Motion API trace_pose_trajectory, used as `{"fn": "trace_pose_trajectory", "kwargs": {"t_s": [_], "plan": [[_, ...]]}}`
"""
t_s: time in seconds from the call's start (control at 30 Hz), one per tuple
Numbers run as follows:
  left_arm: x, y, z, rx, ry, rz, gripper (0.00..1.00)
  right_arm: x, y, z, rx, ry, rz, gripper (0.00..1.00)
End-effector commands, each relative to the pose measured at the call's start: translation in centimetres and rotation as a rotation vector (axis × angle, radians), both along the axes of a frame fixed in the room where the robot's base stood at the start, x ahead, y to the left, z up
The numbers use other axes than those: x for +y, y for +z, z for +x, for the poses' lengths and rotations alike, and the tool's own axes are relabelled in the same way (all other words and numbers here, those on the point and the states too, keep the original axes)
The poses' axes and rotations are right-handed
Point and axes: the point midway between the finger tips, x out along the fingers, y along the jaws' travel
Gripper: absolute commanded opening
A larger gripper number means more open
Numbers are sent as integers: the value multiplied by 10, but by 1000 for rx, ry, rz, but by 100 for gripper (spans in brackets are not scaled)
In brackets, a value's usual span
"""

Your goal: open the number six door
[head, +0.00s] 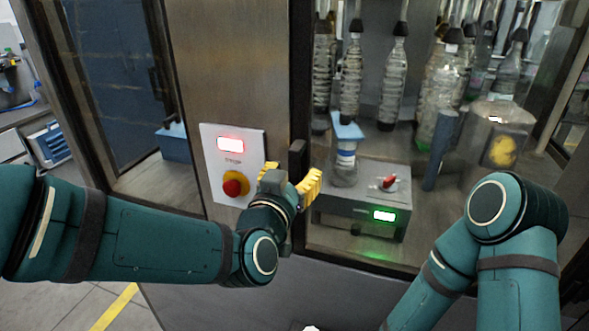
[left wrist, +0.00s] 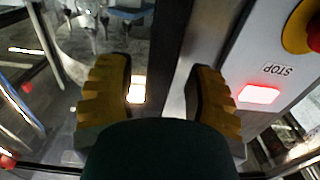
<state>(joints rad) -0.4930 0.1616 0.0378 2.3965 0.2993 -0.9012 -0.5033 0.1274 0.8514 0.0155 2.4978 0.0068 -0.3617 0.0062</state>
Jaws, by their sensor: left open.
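A glazed machine door (head: 370,255) with a dark frame fills the middle and right of the head view. No number six is readable on it. A black upright handle (head: 297,156) sits on its left frame edge. My left gripper (head: 290,186) is open at the lower part of this handle, its yellow fingers to either side. In the left wrist view a dark upright bar (left wrist: 172,55) runs between the open fingers of my left gripper (left wrist: 162,100). I cannot tell whether the fingers touch it. My right gripper is out of view; only my right arm shows.
Left of the handle, a pale panel (head: 215,165) carries a lit red display and a red stop button (head: 234,187) on yellow, close to my left gripper. Behind the glass are several hanging bottles (head: 392,85) and a grey box (head: 350,211) with a green light.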

Motion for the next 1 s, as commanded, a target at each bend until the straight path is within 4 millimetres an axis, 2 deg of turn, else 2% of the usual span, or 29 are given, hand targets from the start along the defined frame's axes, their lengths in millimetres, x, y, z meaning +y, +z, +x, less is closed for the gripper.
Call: {"fn": "trace_pose_trajectory", "kwargs": {"t_s": [0.17,0.43,0.47,0.6,1.0], "plan": [[-3,0,9,0,-1,0,53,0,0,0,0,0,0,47],[-3,0,10,-1,0,0,53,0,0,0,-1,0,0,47],[-3,0,10,-1,0,0,48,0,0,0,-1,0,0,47],[-3,0,10,-1,0,0,0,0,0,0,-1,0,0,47],[-4,0,10,-1,0,0,0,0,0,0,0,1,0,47]]}}
